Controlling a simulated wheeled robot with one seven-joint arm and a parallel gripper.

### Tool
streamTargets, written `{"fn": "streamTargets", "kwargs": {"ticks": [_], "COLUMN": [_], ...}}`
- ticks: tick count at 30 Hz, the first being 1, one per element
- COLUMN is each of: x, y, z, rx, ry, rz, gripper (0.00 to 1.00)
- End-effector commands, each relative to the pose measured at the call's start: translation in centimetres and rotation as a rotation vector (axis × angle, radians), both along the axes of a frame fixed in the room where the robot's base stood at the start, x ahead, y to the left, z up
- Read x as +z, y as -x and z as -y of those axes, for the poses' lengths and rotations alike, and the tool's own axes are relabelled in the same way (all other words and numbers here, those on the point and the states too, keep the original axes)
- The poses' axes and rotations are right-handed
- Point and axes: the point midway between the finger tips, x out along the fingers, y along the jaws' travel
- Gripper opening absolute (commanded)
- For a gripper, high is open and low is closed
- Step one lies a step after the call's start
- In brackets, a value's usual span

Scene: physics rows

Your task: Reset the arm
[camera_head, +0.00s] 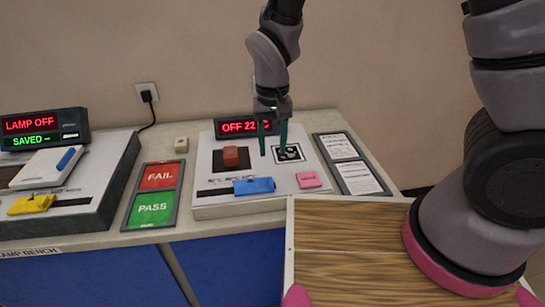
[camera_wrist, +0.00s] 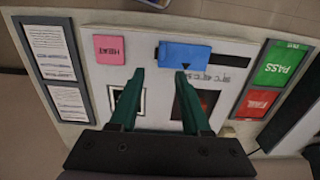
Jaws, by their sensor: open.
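My gripper (camera_head: 273,139) hangs over the white test panel (camera_head: 241,202) with its two green fingers apart and pointing down. In the wrist view my gripper (camera_wrist: 158,84) is open, with nothing between the fingertips. The fingers point at the panel near a blue block (camera_wrist: 184,54) and a pink block (camera_wrist: 110,49) marked HEAT. In the head view the fingers stand between a red block (camera_head: 231,156) on a dark square and a black-and-white marker square (camera_head: 289,153). I cannot tell the exact height of the fingertips above the panel.
A display (camera_head: 238,127) reading OFF 22 stands behind the panel. To the left are a FAIL/PASS board (camera_head: 154,195), a small beige block (camera_head: 181,144) and a lamp unit (camera_head: 44,128) reading LAMP OFF. A board with white cards (camera_head: 352,164) lies to the right. A wooden-topped tray (camera_head: 345,245) is in front.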

Motion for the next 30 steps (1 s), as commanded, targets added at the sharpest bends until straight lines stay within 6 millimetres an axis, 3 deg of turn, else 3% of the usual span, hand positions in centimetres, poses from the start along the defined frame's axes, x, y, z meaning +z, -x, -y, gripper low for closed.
{"fn": "streamTargets", "kwargs": {"ticks": [11,14,17,20,25,30], "x": [0.5,1.6,4.4,8.7,16.0,22.2], "y": [-0.1,-0.8,-2.3,-4.3,-6.4,-6.3], "z": [0.1,0.5,2.0,4.6,10.6,17.0], "rx": [-0.002,-0.021,-0.068,-0.137,-0.254,-0.361], "ry": [-0.001,-0.019,-0.063,-0.127,-0.232,-0.308], "rz": [0.000,0.005,0.019,0.047,0.122,0.226], "gripper": [0.47,0.47,0.47,0.47,0.47,0.47]}}
